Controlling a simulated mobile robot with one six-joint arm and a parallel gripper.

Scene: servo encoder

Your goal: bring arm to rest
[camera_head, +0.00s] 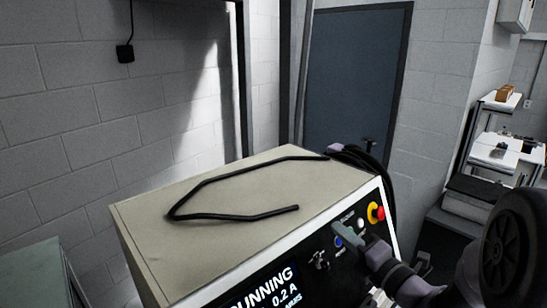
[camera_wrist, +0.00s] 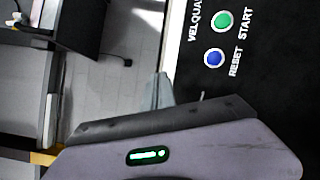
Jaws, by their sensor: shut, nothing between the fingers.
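My gripper (camera_head: 348,238) is in front of the control panel on the cabinet (camera_head: 160,222), at the lower right of the head view. Its grey-green fingertips are shut with nothing between them. In the wrist view the fingertips (camera_wrist: 158,92) show beside the panel's edge, to the left of the green START button (camera_wrist: 222,21) and the blue RESET button (camera_wrist: 213,57). I cannot tell the exact gap between fingertips and panel. The panel's display (camera_head: 265,290) reads RUNNING and 0.2 A. Part of the panel is hidden behind my gripper.
A bent black cable (camera_head: 235,216) lies on the cabinet top. A red emergency-stop button on a yellow base (camera_head: 376,212) sits at the panel's upper right. A black cable loop (camera_head: 375,165) hangs at the cabinet's back right corner. A dark blue door (camera_head: 355,80) stands behind.

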